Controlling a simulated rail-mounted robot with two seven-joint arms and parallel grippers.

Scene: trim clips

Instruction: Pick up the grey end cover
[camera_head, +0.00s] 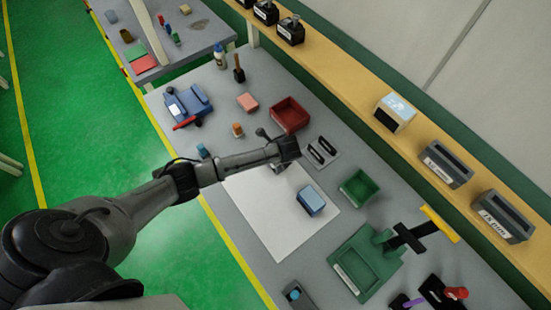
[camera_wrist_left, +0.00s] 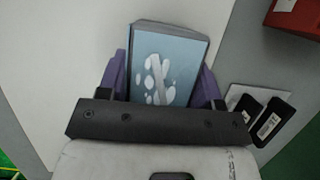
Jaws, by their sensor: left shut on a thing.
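My left gripper (camera_head: 280,168) is over the white sheet, near its edge on the red bin's side. In the left wrist view its purple fingers (camera_wrist_left: 163,80) are shut on a grey block-shaped piece (camera_wrist_left: 168,28) with a pale-blue face marked with white shapes. In the head view this piece is mostly hidden by the hand. No other piece shows clearly as a grey end cover, and I cannot tell for certain that the held piece is it. My right gripper is not in view.
A blue box (camera_head: 311,200) rests on the white sheet (camera_head: 262,213). Two dark clips (camera_head: 322,150), a red bin (camera_head: 290,115) and a green bin (camera_head: 359,187) lie beyond it. A green fixture (camera_head: 362,265) stands nearer. A patterned box (camera_head: 395,112) sits on the shelf.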

